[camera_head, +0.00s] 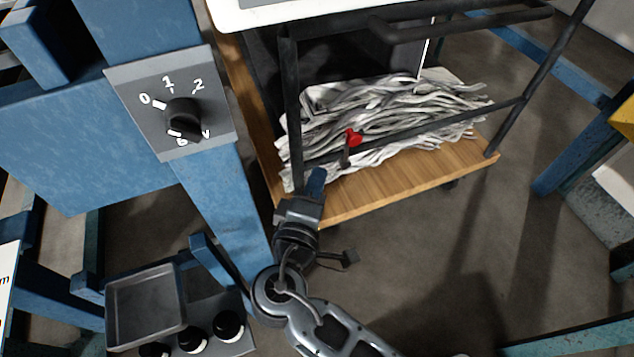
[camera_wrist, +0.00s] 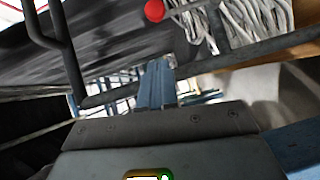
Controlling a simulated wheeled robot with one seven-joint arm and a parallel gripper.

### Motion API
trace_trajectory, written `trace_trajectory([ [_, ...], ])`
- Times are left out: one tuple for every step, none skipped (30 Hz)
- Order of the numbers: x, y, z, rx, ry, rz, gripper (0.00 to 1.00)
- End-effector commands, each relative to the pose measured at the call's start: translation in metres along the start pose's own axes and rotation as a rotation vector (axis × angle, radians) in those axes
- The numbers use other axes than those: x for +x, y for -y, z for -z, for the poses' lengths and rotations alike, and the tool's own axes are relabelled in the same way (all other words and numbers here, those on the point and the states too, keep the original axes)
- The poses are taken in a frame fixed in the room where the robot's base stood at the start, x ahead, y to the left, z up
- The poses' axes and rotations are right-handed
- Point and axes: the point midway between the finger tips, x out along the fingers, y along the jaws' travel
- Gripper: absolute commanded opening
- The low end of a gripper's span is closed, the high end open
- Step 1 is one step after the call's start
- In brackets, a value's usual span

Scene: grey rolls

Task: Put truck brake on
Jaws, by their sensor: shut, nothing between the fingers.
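The truck is a wooden-decked cart (camera_head: 370,198) with a black tubular frame. A red ball knob (camera_head: 354,138) on a short dark lever stands at the frame's near side; I take it for the brake handle. The red knob also shows at the top of the wrist view (camera_wrist: 154,10). My gripper (camera_head: 317,180) is shut and empty, its blue fingers close to the cart's near left corner post, left of and below the knob in the head view. The fingers (camera_wrist: 156,85) point toward the frame in the wrist view, apart from the knob. Whether they touch the frame I cannot tell.
Grey-white rolled strands (camera_head: 400,110) lie heaped on the cart deck. A blue post with a rotary dial (camera_head: 183,115) stands left of my arm. A metal tray (camera_head: 146,305) and dark round knobs are at the lower left. The floor (camera_head: 440,250) right of my arm is clear.

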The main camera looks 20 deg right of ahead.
Motion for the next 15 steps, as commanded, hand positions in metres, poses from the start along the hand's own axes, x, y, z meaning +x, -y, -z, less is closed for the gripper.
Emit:
trace_trajectory([
  [0.011, -0.001, -0.001, 0.001, 0.003, -0.001, 0.00],
  [0.017, -0.001, -0.001, 0.001, 0.004, -0.001, 0.00],
  [0.025, -0.001, 0.000, 0.000, 0.003, -0.001, 0.00],
  [0.031, -0.001, 0.000, 0.000, 0.003, -0.002, 0.00],
  [0.037, -0.001, -0.001, 0.000, 0.003, -0.002, 0.00],
  [0.045, -0.001, -0.001, 0.000, 0.003, -0.001, 0.00],
  [0.051, -0.001, -0.001, 0.000, 0.003, -0.001, 0.00],
  [0.057, -0.001, 0.000, 0.001, 0.002, -0.001, 0.00],
  [0.064, -0.001, -0.001, 0.001, 0.003, 0.000, 0.00],
  [0.069, 0.000, -0.001, 0.000, 0.003, 0.000, 0.00],
  [0.071, 0.000, -0.007, -0.001, 0.004, 0.001, 0.00],
  [0.075, 0.000, -0.011, -0.001, 0.004, 0.002, 0.00],
  [0.078, 0.000, -0.014, -0.001, 0.002, 0.002, 0.00],
  [0.080, 0.000, -0.017, -0.001, 0.003, 0.001, 0.00],
  [0.084, 0.000, -0.020, 0.000, 0.002, 0.001, 0.00],
])
